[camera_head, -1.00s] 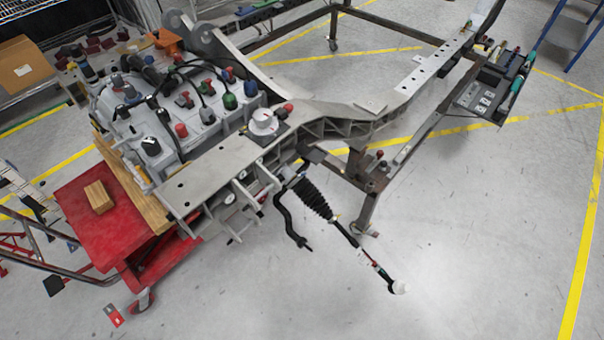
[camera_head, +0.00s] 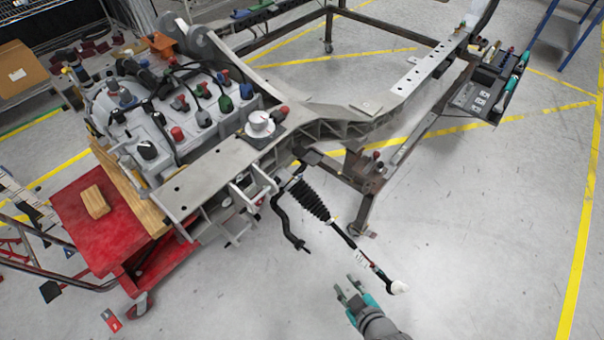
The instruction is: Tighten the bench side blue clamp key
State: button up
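A blue knob-like key (camera_head: 246,91) stands on the grey fixture housing at the upper left, beside a green one (camera_head: 225,104). I cannot tell from this view which blue one is the bench side clamp key, or how tight either is. My gripper (camera_head: 347,286) is at the bottom centre, over the floor and just left of the white end of the tie rod. Its two fingers are apart with nothing between them. It is well away from the blue keys, to their lower right.
The grey chassis frame (camera_head: 320,118) runs between my gripper and the keys. A white round dial (camera_head: 260,125) and red knobs (camera_head: 178,134) rise near the keys. A tie rod with black bellows (camera_head: 309,199) juts toward my gripper.

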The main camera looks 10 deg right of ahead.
jog(key=w+n+g+y, duration=0.15)
jog(key=w+n, duration=0.25)
jog(key=w, duration=0.7)
jog(key=n+g+y, duration=0.2)
jog(key=n+g, duration=0.2)
jog(key=n, duration=0.4)
send_near(300, 176)
jog(key=f, duration=0.1)
jog(key=s+f, duration=0.1)
jog(key=f, duration=0.1)
jog(key=s+f, duration=0.1)
jog(key=f, duration=0.1)
jog(key=shift+d+f, duration=0.1)
jog(key=shift+f, duration=0.15)
notch_tip(300, 176, up, 7)
jog(key=w+d+n+g, duration=0.1)
jog(key=w+n+g, duration=0.1)
jog(key=w+n, duration=0.1)
jog(key=shift+n+y, duration=0.3)
jog(key=shift+y, duration=0.05)
jog(key=x, duration=1)
jog(key=shift+w+f, duration=0.1)
jog(key=shift+w, duration=0.1)
